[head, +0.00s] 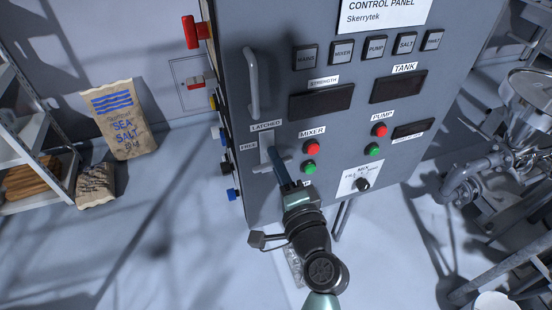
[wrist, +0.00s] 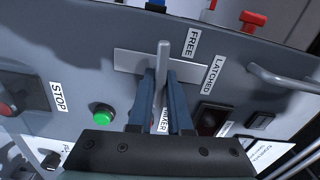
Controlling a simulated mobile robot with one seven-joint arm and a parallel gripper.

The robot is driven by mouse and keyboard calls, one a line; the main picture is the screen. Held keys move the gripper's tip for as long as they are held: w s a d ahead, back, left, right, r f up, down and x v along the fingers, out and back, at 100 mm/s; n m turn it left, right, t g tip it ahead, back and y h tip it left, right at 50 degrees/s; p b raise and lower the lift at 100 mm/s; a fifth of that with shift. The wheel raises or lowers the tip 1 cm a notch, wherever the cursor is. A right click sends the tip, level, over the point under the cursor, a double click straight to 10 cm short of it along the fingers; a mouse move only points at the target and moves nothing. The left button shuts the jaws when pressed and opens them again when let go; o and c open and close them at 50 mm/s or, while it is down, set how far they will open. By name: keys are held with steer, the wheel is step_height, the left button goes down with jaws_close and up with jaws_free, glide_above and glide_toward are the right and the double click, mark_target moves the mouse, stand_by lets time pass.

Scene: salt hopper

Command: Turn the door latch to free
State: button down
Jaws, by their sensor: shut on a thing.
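The door latch (head: 266,150) is a pale metal plate with a lever across it, on the front of the grey cabinet. The "LATCHED" label (head: 266,126) is above it and the "FREE" label (head: 248,146) to its left. In the wrist view the plate (wrist: 130,61) lies behind the upright lever (wrist: 163,62), which crosses it. The lever's far end is on the side of the "FREE" label (wrist: 193,42). My gripper (head: 277,155) is shut on the lever; its blue fingers (wrist: 163,75) stand on both sides of it. The fingers hide part of the lever.
A bar door handle (head: 252,85) is above the latch. Red and green buttons (head: 309,167) and a selector knob (head: 362,184) are close to the right. Coloured switches (head: 222,133) line the cabinet's left side.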

steer(key=shift+m, duration=0.7)
steer(key=c, duration=0.8)
jaws_free()
steer(key=shift+c, duration=0.2)
steer(key=b+v, duration=0.4)
steer(key=v, duration=0.9)
steer(key=shift+w+r, duration=0.1)
